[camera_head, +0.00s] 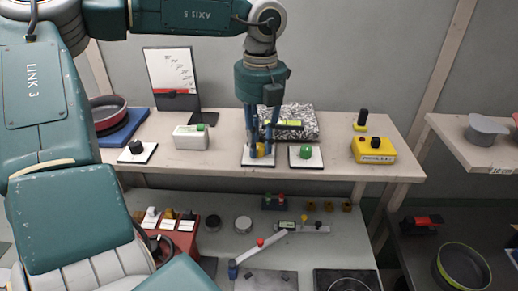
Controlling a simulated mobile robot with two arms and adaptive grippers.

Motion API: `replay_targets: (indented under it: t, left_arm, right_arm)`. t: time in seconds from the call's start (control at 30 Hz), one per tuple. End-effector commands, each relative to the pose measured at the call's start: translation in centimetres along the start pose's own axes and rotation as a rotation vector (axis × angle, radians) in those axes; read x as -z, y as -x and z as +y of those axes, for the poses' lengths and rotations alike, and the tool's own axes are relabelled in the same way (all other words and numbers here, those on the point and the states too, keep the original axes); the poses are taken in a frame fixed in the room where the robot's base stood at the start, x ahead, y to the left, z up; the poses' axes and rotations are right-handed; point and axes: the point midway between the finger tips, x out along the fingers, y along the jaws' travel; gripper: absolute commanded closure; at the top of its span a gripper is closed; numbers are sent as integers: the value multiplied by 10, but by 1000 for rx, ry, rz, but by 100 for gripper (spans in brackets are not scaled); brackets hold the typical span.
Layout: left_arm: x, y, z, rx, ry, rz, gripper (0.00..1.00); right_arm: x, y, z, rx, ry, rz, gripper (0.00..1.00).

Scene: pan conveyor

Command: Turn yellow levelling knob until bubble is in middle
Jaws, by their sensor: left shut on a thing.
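The yellow knob (260,148) stands on a white square plate (259,161) on the shelf. My left gripper (262,150) reaches down from above and is shut on the yellow knob, with fingers on both sides hiding part of it. A level with a yellow-green vial (289,123) lies on the black-and-white speckled block (300,112) just behind. The bubble is too small to make out. My right gripper is not in view.
A green knob (305,152) on its own plate is close to the right of my gripper. A white box with a green button (190,138) and a black knob (136,147) stand to the left. A yellow box (374,150) is to the right.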

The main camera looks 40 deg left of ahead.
Motion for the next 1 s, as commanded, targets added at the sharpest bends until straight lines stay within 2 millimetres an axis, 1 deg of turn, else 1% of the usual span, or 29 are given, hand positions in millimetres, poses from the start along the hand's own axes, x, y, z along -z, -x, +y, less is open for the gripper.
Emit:
replay_targets:
  t: [0.03, 0.07, 0.37, 0.4, 0.5, 0.73, 0.83, 0.93, 1.0]
  left_arm:
    - [-1, -2, 0, 1, -24, -4, 100]
    - [-1, -1, 0, 1, -35, -3, 100]
    - [0, 1, 0, 1, -52, -2, 100]
    - [0, 1, 0, 1, -52, -2, 77]
    - [0, 1, 0, 1, -52, -1, 60]
    - [0, 1, 0, 1, -51, 0, 60]
    - [0, 4, 0, 0, -51, -1, 60]
    - [0, 14, 0, 1, -51, -4, 60]
    - [-1, 27, 0, 1, -50, -5, 60]
  right_arm:
    - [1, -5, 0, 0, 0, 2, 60]
    - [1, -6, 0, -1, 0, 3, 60]
    - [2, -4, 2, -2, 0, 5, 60]
    - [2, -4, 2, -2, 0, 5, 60]
    - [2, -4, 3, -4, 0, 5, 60]
    - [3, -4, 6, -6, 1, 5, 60]
    - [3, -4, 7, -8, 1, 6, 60]
    - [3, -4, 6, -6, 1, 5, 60]
    - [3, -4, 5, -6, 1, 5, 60]
